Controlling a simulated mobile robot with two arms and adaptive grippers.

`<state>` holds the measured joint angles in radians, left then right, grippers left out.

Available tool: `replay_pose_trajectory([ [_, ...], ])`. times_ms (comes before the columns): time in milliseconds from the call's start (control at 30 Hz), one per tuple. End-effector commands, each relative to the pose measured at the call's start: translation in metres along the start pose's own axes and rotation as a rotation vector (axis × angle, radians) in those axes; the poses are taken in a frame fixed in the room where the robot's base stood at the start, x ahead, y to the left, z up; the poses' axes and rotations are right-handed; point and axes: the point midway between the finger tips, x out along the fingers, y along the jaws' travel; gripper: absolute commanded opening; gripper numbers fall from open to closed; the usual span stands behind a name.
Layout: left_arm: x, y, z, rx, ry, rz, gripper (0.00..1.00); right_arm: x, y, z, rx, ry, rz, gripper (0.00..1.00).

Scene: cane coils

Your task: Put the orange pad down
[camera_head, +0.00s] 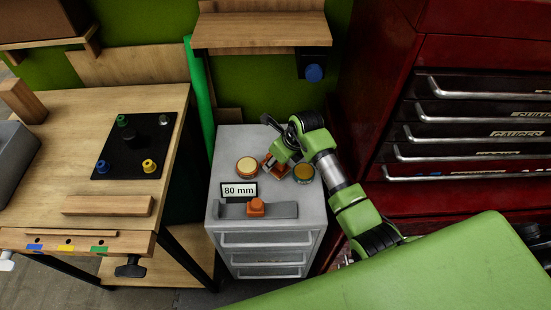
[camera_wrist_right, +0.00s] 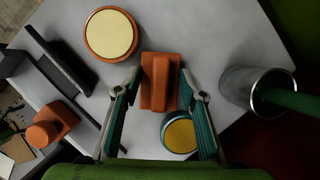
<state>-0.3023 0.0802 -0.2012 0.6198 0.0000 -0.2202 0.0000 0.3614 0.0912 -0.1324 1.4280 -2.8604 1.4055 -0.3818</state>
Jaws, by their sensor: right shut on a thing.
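My right gripper (camera_head: 278,158) is over the back of the grey cabinet top (camera_head: 228,160). In the right wrist view the gripper (camera_wrist_right: 162,84) is shut on the orange pad (camera_wrist_right: 160,66), a rectangular block with a raised grip. The pad also shows in the head view (camera_head: 270,169), partly hidden by the gripper. It is between two round tins, and I cannot tell whether its underside touches the cabinet top. My left gripper is not in view.
An orange-rimmed cream tin (camera_head: 247,168) and a teal-rimmed yellow tin (camera_head: 303,173) flank the pad. In front stand an "80 mm" sign (camera_head: 240,190) and a grey holder (camera_head: 284,210) with an orange knob (camera_head: 256,207).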

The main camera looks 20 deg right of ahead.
Motion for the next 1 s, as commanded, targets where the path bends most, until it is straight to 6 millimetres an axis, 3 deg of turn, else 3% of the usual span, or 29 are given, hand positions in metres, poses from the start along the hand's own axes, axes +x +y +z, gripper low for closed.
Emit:
replay_pose_trajectory([
  [300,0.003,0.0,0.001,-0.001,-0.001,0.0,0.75,0.003,0.0,-0.001,-0.001,0.0,-0.001,0.12],
  [333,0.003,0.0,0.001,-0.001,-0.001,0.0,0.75,0.003,0.0,-0.002,-0.001,0.001,0.0,0.4],
  [400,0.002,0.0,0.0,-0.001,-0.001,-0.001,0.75,0.002,0.0,-0.001,0.0,0.0,0.0,0.54],
  [767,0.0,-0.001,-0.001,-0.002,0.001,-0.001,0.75,0.0,0.0,0.0,0.0,-0.001,0.001,0.54],
  [1000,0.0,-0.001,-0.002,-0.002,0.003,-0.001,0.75,-0.026,-0.002,0.001,-0.002,-0.002,-0.004,0.54],
])
